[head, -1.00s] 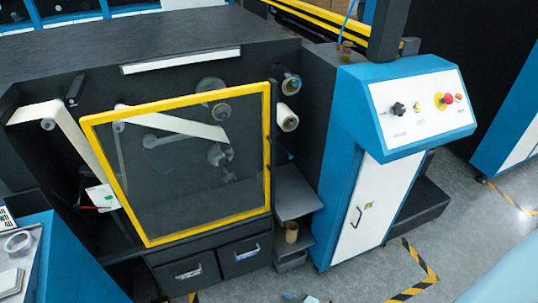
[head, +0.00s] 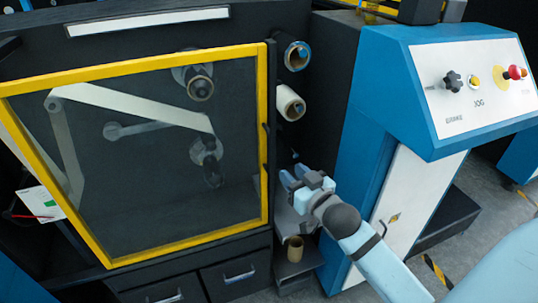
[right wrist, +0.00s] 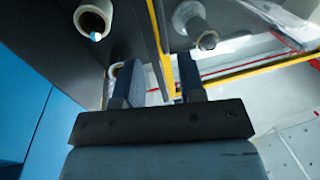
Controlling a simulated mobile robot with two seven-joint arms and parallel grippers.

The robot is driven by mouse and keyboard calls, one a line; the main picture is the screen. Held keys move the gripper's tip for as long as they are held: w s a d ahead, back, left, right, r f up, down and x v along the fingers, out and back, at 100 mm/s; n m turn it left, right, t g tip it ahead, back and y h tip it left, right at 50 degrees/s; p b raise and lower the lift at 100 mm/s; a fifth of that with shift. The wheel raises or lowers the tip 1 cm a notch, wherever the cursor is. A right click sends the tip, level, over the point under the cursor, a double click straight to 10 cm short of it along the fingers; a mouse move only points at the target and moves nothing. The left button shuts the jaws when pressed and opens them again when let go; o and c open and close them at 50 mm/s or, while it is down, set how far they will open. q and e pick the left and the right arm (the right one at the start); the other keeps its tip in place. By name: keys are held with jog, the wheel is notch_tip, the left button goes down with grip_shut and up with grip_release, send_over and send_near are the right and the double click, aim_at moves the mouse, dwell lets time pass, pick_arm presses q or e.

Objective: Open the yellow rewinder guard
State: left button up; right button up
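The yellow rewinder guard (head: 266,200) is a yellow frame around a clear panel, standing in front of rollers on the dark machine. A small dark handle shows on its right edge. My right gripper (head: 291,175) is just right of that edge, at its lower half, fingers pointing toward it. In the right wrist view, the gripper (right wrist: 156,72) has its fingers apart, and the yellow guard edge (right wrist: 155,35) shows between them. I cannot tell whether a finger touches the guard. My left gripper is out of view.
Two rolls, an upper one (head: 297,55) and a lower one (head: 290,103), stick out right of the guard. A blue cabinet with a control panel (head: 480,90) stands close right of my right arm. Drawers (head: 237,280) and a cardboard core (head: 295,249) are below.

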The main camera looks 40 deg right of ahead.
aim_at(270, 152)
jog(key=w, duration=1.1)
jog(key=shift+w+d, duration=0.1)
jog(key=shift+d, duration=0.1)
jog(key=shift+c, duration=0.5)
grip_shut()
